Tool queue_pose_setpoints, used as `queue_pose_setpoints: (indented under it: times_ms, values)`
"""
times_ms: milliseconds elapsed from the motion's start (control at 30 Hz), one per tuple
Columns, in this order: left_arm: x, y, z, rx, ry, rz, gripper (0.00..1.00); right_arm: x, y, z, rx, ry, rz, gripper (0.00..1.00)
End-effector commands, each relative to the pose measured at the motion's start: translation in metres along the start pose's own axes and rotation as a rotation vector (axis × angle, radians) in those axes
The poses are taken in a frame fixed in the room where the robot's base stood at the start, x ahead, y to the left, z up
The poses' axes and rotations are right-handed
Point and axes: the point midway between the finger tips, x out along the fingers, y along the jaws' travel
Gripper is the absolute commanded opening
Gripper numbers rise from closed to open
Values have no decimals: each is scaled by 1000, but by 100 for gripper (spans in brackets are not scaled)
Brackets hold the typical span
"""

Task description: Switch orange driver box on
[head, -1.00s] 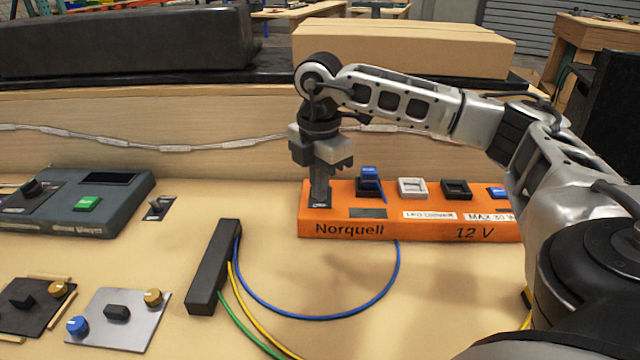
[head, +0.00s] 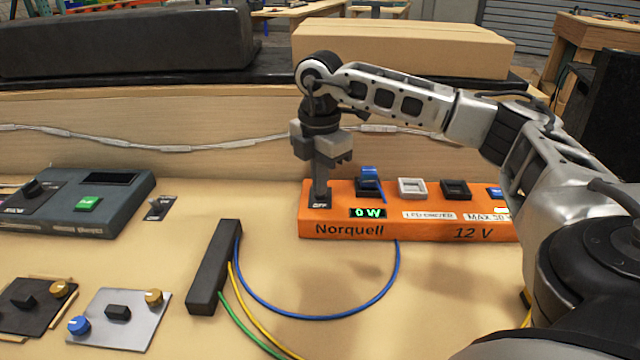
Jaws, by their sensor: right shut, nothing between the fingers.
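The orange driver box (head: 345,229), marked "Norquell" and "12 V", lies on the bench right of centre. Its small display (head: 368,213) is lit green and reads "0 W". A dark switch plate (head: 320,206) sits at the box's left end. My right gripper (head: 320,200) is shut and points down at this plate, its fingertips at the switch and covering most of it. I cannot tell whether they touch it. My left gripper is not in view.
A black terminal bar (head: 214,268) with blue, yellow and green wires lies left of the box. A dark grey console (head: 125,212), a small toggle switch (head: 158,207) and a silver knob panel (head: 118,322) are further left. A cardboard box (head: 400,52) stands behind on a dark shelf.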

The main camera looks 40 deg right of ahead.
Motion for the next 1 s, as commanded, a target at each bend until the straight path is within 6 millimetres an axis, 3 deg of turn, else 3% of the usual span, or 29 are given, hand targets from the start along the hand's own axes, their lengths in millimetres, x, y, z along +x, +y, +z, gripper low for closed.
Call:
queue_pose_setpoints:
  times_ms: [167, 333, 1000]
  values:
    - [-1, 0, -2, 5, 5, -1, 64, 0, 0, 0, 0, 0, 0, 0]
    - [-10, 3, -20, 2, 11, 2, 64, -19, -1, -1, 0, 0, 1, 0]
    - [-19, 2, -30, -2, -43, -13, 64, -70, -6, -5, 0, 0, 0, 0]
